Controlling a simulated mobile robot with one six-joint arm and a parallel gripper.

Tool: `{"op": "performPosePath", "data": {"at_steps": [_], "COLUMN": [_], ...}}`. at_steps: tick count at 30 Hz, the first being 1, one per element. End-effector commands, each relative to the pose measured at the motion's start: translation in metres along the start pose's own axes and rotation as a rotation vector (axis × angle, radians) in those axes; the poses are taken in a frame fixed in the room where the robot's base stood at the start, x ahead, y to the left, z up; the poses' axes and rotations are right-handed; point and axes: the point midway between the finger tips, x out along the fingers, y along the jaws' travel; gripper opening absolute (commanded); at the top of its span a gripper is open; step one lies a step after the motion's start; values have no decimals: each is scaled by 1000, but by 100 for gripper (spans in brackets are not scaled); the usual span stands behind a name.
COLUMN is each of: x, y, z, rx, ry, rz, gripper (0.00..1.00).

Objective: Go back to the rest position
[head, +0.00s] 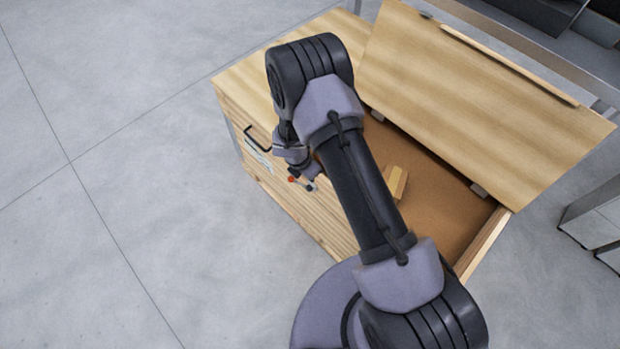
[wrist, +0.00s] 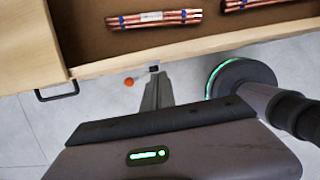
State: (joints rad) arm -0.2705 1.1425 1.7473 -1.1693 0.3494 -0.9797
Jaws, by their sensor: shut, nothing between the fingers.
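My gripper (wrist: 154,72) is shut and empty in the wrist view, its fingers just outside the wooden wall of the chest. In the head view my gripper (head: 303,184) hangs beside the chest's front, below my bent arm. Two bundles of copper tubes with blue bands, one nearer (wrist: 153,19) and one at the top right (wrist: 248,3), lie on the brown floor inside the chest in the wrist view. I cannot make them out in the head view, where my arm covers part of the inside. A small orange-red ball (wrist: 129,82) shows beside the fingertips.
The wooden chest (head: 240,85) has its lid (head: 480,95) raised. A light wooden piece (head: 398,183) is inside. A black handle (head: 256,138) juts from its side. A grey metal frame and cabinets stand at the right. The grey floor (head: 100,240) at the left is clear.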

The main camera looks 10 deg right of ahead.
Motion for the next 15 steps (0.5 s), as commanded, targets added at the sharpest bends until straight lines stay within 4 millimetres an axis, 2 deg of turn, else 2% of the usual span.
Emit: {"op": "performPosePath", "data": {"at_steps": [1,3,13,14,15], "x": [-15,-26,-43,-51,-69], "y": [0,-1,0,1,3], "z": [9,17,30,36,48], "rx": [3,1,33,78,175], "ry": [0,0,-2,-8,-18], "rz": [0,-1,2,8,19], "gripper": [0,0,0,0,0]}}
